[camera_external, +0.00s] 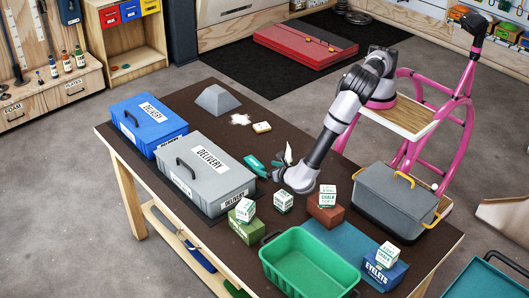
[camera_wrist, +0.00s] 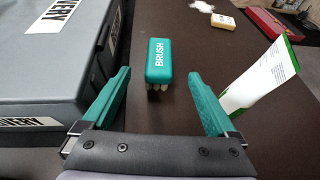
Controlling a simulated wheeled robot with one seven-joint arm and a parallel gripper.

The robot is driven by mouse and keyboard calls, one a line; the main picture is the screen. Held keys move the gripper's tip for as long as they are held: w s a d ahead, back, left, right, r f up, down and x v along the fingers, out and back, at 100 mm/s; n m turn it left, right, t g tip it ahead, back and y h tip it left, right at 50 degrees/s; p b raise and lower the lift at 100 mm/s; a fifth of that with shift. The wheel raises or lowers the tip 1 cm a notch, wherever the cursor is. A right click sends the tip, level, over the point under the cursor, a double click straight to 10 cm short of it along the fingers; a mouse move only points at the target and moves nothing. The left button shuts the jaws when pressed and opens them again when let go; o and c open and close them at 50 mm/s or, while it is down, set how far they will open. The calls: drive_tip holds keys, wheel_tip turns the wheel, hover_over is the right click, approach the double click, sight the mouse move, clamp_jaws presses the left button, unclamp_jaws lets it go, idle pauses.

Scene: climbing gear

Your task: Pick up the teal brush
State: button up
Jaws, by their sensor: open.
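The teal brush (camera_wrist: 159,60) lies on the dark table top in the wrist view, with its white BRUSH label facing up and pale bristles showing at its near end. My gripper (camera_wrist: 159,77) is open, with one teal finger on each side of the view. The brush is ahead of the fingers, centred between them, and nothing is held. In the external view a teal shape (camera_external: 255,166) beside the grey box appears to be the brush, close to my gripper (camera_external: 272,172). Its outline there is small and partly mixed with the teal fingers.
A grey DELIVERY box (camera_wrist: 55,70) stands close on the left. A white and green tube (camera_wrist: 258,78) stands close to the right finger. A yellow block (camera_wrist: 222,22) lies farther back. Chalk boxes and a green tub (camera_external: 310,262) are nearer the external camera.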

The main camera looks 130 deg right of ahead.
sight(256, 164)
drive_tip(key=shift+d+f, duration=0.15)
drive_tip(key=shift+f, duration=0.1)
drive_tip(key=x, duration=1)
drive_tip(key=shift+d+f, duration=0.1)
drive_tip(key=shift+d, duration=0.1)
clamp_jaws()
